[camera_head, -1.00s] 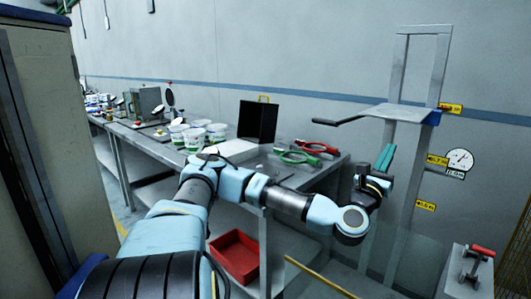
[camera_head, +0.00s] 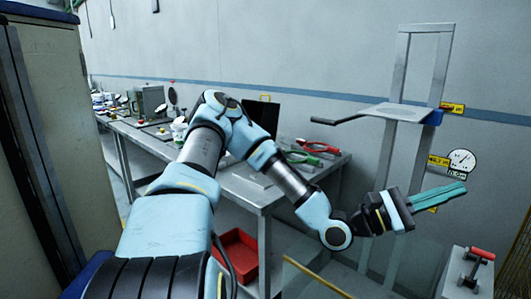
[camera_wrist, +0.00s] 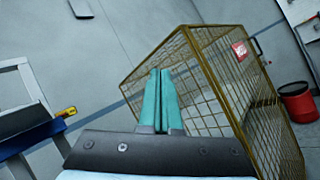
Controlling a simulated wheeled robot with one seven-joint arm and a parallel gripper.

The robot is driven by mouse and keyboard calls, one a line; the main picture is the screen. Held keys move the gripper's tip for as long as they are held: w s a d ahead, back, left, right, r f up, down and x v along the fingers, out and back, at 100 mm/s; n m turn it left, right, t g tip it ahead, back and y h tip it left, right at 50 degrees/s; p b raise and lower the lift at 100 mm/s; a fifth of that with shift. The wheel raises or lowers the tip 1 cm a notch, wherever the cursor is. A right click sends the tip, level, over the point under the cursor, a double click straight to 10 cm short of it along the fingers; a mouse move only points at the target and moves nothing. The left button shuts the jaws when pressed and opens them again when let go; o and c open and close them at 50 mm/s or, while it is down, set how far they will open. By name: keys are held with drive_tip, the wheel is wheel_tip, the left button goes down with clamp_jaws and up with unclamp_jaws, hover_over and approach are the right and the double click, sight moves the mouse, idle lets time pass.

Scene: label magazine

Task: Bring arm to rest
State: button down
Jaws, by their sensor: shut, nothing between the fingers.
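My gripper (camera_head: 462,190) is at the right of the head view, raised in the air and pointing right. Its teal fingers lie together, shut, with nothing between them. In the wrist view the closed fingers (camera_wrist: 159,74) stand in the middle, in front of a yellow wire cage in the background. My arm is bent, with its elbow high over the workbench in the head view. It hides part of the bench and most of the white tubs there.
The workbench (camera_head: 243,190) carries a black case (camera_head: 262,118) and red and green tools. A red bin (camera_head: 236,252) sits below. A metal stand with a shelf (camera_head: 398,112) rises behind my gripper. The wire cage (camera_wrist: 215,75) and a red drum (camera_wrist: 297,103) show in the wrist view.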

drive_tip(key=s+a+f+m+g+y, duration=0.7)
drive_tip(key=s+f+m+y, duration=0.1)
drive_tip(key=f+y, duration=0.1)
drive_tip(key=w+a+f+m+t+y, duration=0.25)
drive_tip(key=a+f+y, duration=0.45)
drive_tip(key=a, duration=0.4)
drive_tip(key=w+a+r+t+y, duration=0.2)
drive_tip(key=w+a+t, duration=0.3)
drive_tip(key=a, duration=0.6)
drive_tip(key=w+a+r+t+y, duration=0.3)
drive_tip(key=w+a+t+y, duration=0.2)
drive_tip(key=a, duration=0.7)
drive_tip(key=w+n, duration=0.1)
drive_tip(key=w, duration=0.1)
drive_tip(key=shift+w+r, duration=0.2)
drive_tip(key=shift+w, duration=0.1)
